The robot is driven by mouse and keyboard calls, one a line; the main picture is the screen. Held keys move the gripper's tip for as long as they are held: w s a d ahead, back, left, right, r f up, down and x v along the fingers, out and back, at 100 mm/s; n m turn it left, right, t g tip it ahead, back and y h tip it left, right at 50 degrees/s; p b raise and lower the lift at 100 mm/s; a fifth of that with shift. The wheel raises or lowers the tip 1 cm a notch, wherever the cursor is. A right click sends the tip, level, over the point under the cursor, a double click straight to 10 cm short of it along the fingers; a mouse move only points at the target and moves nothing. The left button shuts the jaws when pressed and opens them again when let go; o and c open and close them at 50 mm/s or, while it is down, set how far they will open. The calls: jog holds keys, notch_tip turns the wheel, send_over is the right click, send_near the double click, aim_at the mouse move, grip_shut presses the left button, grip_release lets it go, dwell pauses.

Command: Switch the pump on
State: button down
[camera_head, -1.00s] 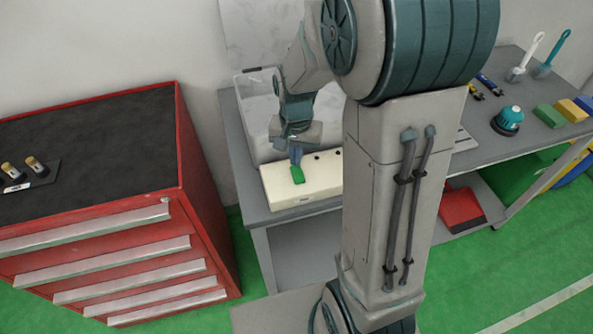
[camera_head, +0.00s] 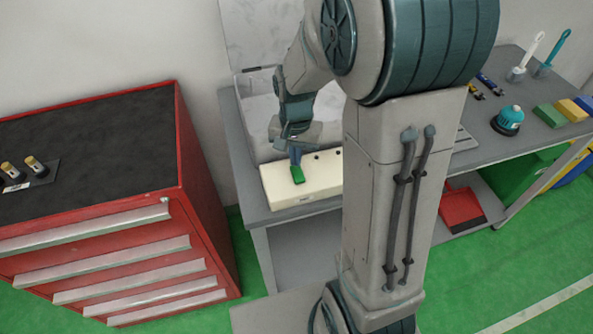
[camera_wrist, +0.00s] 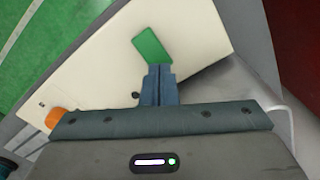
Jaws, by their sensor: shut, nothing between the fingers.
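The pump is a cream box (camera_head: 320,181) on the grey bench, in front of a clear bin. A green rocker or paddle (camera_head: 298,175) sits on its top near the left end. My gripper (camera_head: 295,160) is shut and empty, pointing down right behind the green switch. In the wrist view the closed fingertips (camera_wrist: 158,70) are at the lower edge of the green switch (camera_wrist: 153,46); I cannot tell whether they touch it. The cream box (camera_wrist: 90,65) fills much of that view, with an orange knob (camera_wrist: 54,117) at its left. My arm hides the box's right end.
The clear bin (camera_head: 248,110) stands right behind the box. A red drawer cabinet (camera_head: 110,200) stands to the left, past a gap. A teal-topped round tool (camera_head: 508,120), sponges (camera_head: 549,116) and brushes (camera_head: 553,54) lie on the bench's right part.

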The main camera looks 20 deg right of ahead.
jog(key=shift+f+b, duration=0.6)
jog(key=shift+f, duration=0.3)
jog(key=shift+r, duration=0.15)
jog(key=shift+r+p, duration=2.65)
jog(key=shift+r, duration=0.75)
